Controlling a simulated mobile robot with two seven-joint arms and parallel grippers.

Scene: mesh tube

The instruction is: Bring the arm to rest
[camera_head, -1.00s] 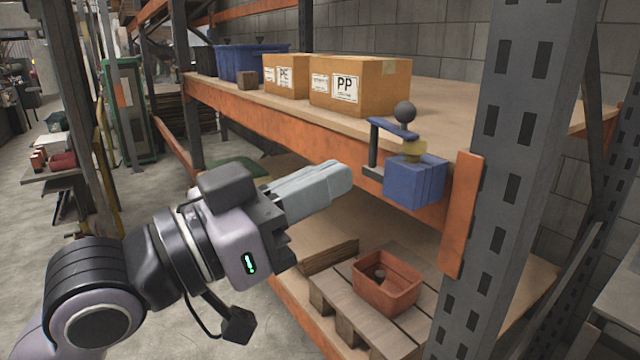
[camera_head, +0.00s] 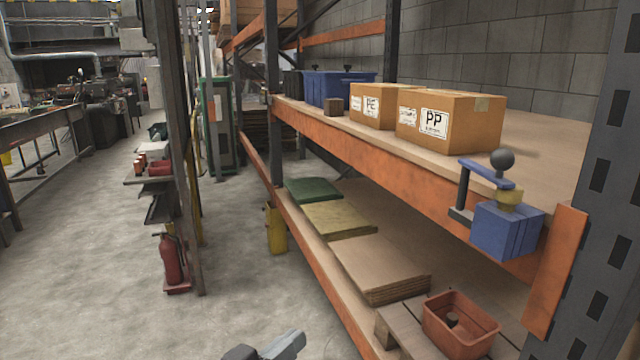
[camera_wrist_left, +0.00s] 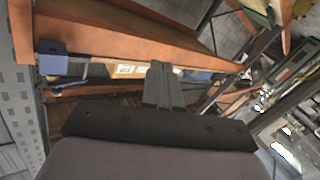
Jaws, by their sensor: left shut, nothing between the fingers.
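My left gripper (camera_head: 285,345) shows only at the bottom edge of the head view, low over the floor and in front of the shelf rack. Its grey fingers are together with nothing between them. In the left wrist view the shut fingers (camera_wrist_left: 161,82) stand side by side in the middle, with the rack behind them. The rest of the left arm is out of the head view. My right gripper is not in view.
An orange shelf beam (camera_head: 400,180) runs along the right. A blue clamp-like device (camera_head: 505,228) is at its near end. Boxes (camera_head: 450,125) stand on top. A terracotta bin (camera_head: 460,325) is below. Concrete floor (camera_head: 110,270) is clear at left, by a fire extinguisher (camera_head: 170,260).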

